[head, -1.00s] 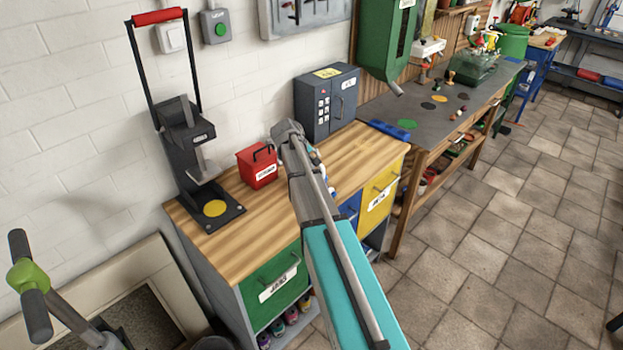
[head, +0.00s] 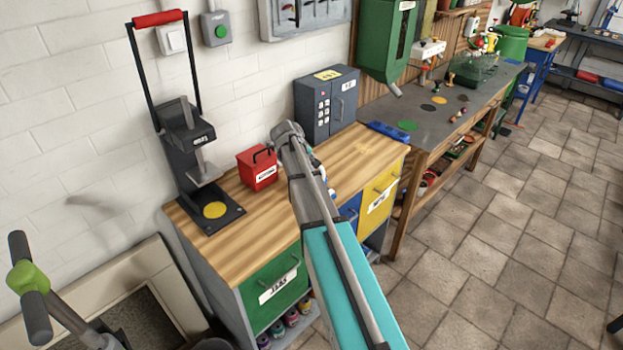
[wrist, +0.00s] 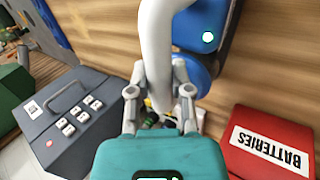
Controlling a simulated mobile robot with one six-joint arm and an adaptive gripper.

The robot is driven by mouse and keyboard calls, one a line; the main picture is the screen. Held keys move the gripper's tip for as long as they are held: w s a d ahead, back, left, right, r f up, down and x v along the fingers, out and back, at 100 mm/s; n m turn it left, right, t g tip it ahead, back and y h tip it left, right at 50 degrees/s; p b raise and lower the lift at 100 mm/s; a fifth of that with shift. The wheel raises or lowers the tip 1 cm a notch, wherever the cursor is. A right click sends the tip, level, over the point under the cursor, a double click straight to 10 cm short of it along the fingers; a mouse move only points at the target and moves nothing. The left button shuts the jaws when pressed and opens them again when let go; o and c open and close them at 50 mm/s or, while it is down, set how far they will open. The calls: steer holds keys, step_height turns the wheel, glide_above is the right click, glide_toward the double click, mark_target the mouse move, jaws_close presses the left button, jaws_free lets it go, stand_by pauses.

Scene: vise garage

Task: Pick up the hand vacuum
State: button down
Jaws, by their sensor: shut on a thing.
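The hand vacuum (wrist: 205,25) fills the upper middle of the wrist view. It has a blue body with a round lit spot, and a thick white curved handle (wrist: 158,45). My gripper (wrist: 160,100) is shut on this handle, with a grey finger on each side of it. In the head view my teal and grey arm reaches over the wooden counter and hides most of the gripper and vacuum. I cannot tell whether the vacuum touches the counter.
On the wooden counter (head: 240,240) stand a red batteries box (head: 257,168), a grey keypad safe (head: 326,103) and a black press (head: 190,150). A grey-topped workbench (head: 430,110) adjoins at the right. Tiled floor (head: 510,230) is open in front.

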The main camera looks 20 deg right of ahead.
steer(key=shift+r, duration=0.15)
step_height(320, 180, up, 3)
steer(key=p, duration=0.3)
steer(key=s+r+p, duration=0.9)
steer(key=s+p, duration=0.1)
steer(key=s, duration=0.4)
steer(key=shift+d+r, duration=0.35)
steer(key=shift+d, duration=0.05)
stand_by(0.4)
